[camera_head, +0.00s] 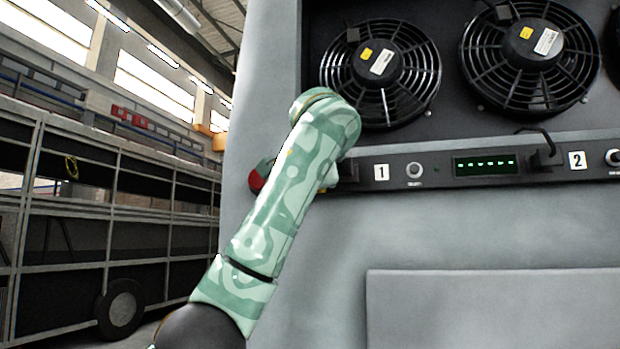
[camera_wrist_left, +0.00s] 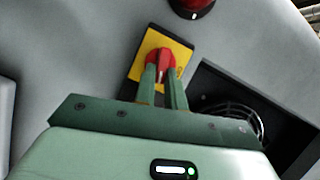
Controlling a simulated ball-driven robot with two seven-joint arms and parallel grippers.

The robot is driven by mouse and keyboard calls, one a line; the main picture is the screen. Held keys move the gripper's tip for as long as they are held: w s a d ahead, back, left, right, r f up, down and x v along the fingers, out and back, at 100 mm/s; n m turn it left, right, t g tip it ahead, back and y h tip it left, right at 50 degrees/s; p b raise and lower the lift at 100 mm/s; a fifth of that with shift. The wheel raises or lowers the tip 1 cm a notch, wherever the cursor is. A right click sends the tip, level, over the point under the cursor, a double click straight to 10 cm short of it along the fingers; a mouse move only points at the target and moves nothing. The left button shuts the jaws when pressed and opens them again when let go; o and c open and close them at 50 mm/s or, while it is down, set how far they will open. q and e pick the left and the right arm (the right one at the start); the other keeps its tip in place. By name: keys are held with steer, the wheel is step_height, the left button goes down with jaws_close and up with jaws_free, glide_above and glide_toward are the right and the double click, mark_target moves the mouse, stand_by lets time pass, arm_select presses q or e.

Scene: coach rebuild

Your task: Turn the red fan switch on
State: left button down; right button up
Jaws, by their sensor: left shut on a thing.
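The red fan switch (camera_wrist_left: 160,60) is a rotary handle on a yellow square plate (camera_wrist_left: 182,54), seen in the left wrist view. Its white mark faces my gripper. My left gripper (camera_wrist_left: 162,84) is shut on the handle, with one green finger on each side of it. In the head view my left arm covers the switch, and the gripper is mostly hidden behind the forearm. My right gripper is in neither view.
Caged fans (camera_head: 381,73) are above a control strip with labels 1 and 2 and a green-lit display (camera_head: 485,164).

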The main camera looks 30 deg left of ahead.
arm_select(q)
steer(key=shift+w+f+m+t+b, duration=0.1)
steer(key=shift+f+m+t+b, duration=0.15)
steer(key=shift+m, duration=0.3)
steer(key=shift+f+m+t+b, duration=0.15)
steer(key=shift+m+b, duration=0.2)
steer(key=shift+m, duration=0.2)
steer(key=shift+d+y, duration=0.1)
steer(key=shift+y, duration=0.2)
steer(key=c, duration=1.6)
jaws_free()
steer(key=shift+o, duration=0.7)
steer(key=shift+d+r, duration=0.1)
steer(key=b+v, duration=0.7)
steer(key=v, duration=0.9)
steer(key=shift+s, duration=0.3)
